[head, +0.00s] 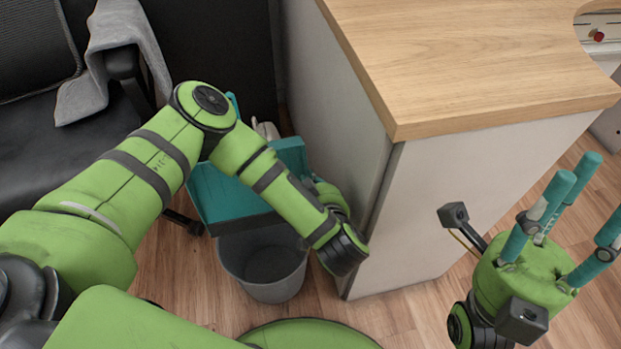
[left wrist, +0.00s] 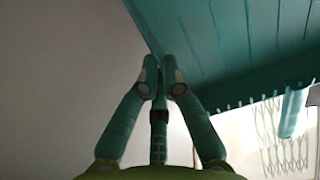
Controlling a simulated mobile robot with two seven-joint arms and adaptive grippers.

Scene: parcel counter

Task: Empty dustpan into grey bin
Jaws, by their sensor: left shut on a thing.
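The teal dustpan (head: 228,192) hangs over the back edge of the grey bin (head: 262,265), partly covered by my left forearm. The bin stands on the floor beside the counter; what shows of its inside looks empty. My left gripper (left wrist: 160,68) is shut on the dustpan's edge. The dustpan's ribbed underside (left wrist: 235,45) fills the upper right of the left wrist view. In the head view, my left wrist mostly hides this gripper's fingers. I cannot see what the dustpan holds. My right gripper (head: 585,200) is open and empty at the right, fingers spread and pointing up.
The wood-topped counter (head: 470,60) stands close to the right of the bin, its corner near my left wrist. A black chair (head: 35,100) with a grey cloth (head: 115,50) is at the left. Bare wooden floor (head: 185,270) lies left of the bin.

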